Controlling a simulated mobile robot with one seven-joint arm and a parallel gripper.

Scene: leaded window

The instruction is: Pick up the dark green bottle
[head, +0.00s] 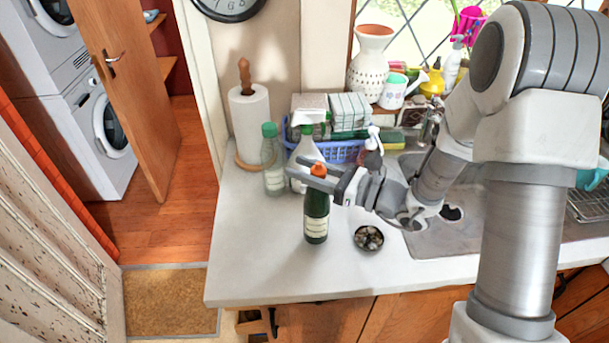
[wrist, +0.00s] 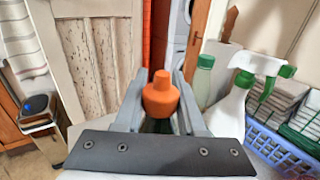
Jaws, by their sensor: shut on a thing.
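The dark green bottle (head: 316,218) is upright over the counter, with a pale label and an orange cap. I cannot tell whether its base touches the counter. My gripper (head: 308,172) reaches in from the right and is shut on the bottle's upper part, just below the cap. In the wrist view the orange cap (wrist: 161,95) rises between the two fingers (wrist: 158,108). A little dark green shows beneath it; the gripper body hides the rest.
A small dark bowl of stones (head: 369,238) sits right of the bottle. Behind are a clear green-capped bottle (head: 273,165), a white spray bottle (wrist: 232,108), a paper towel roll (head: 250,122) and a blue basket (head: 340,152). The counter's front left (head: 255,265) is clear.

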